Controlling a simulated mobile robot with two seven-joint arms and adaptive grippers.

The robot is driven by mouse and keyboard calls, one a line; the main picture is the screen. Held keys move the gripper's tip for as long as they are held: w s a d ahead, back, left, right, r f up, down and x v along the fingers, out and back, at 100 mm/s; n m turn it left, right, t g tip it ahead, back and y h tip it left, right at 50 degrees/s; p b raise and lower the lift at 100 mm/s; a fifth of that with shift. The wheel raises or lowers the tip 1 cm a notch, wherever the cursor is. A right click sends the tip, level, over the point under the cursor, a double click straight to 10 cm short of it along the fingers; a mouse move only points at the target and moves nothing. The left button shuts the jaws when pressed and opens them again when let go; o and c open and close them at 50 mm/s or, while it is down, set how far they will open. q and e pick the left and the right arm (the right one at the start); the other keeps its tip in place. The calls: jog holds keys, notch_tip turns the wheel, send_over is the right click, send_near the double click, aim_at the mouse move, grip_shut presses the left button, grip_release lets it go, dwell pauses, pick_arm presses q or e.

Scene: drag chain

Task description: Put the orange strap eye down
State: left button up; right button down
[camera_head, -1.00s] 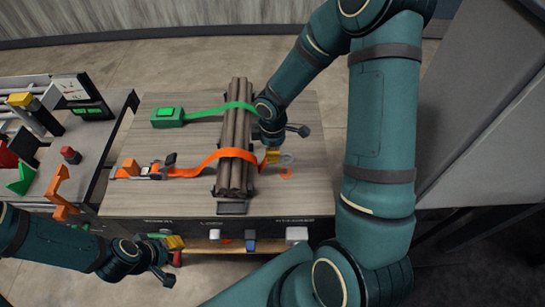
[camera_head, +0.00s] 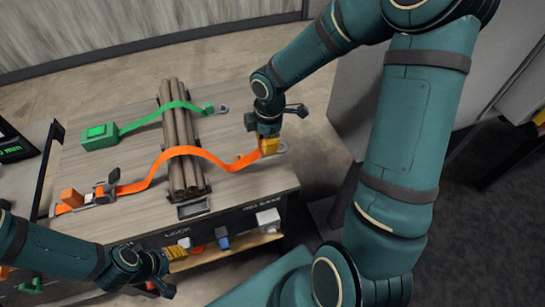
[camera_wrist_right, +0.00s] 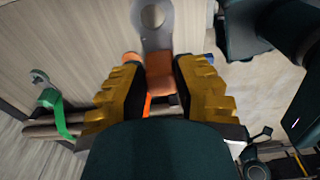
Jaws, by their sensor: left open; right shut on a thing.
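The orange strap (camera_head: 200,151) runs from its ratchet at the left of the table, over the bundle of rods (camera_head: 178,140), to my right gripper (camera_head: 270,146). That gripper is shut on the orange strap eye near the table's right edge. In the right wrist view the orange end piece (camera_wrist_right: 160,72) sits between the yellow finger pads, and the grey metal eye (camera_wrist_right: 153,22) sticks out beyond them. I cannot tell whether it touches the table. My left gripper (camera_head: 166,273) is open and empty in front of the table's front edge.
A green strap (camera_head: 160,115) lies over the rods farther back, its metal eye (camera_head: 221,110) free on the tabletop. The orange ratchet (camera_head: 106,189) is at the left. Switches (camera_head: 268,219) line the table's front. Bare tabletop (camera_head: 237,184) lies right of the rods.

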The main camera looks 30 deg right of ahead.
notch_tip(320, 180, down, 7)
jog(key=shift+f+b, duration=0.1)
jog(key=shift+b, duration=1.05)
jog(key=shift+f+b, duration=0.45)
jog(key=shift+f, duration=0.9)
jog(key=shift+f, duration=0.2)
jog(key=c, duration=0.8)
grip_release()
jog(key=r+p, duration=0.1)
jog(key=r, duration=0.2)
jog(key=r+p, duration=0.1)
jog(key=r, duration=0.3)
jog(key=d+r+p, duration=0.1)
jog(key=r, duration=0.3)
jog(key=shift+s+p, duration=0.15)
jog(key=shift+p, duration=0.2)
jog(key=shift+r, duration=0.7)
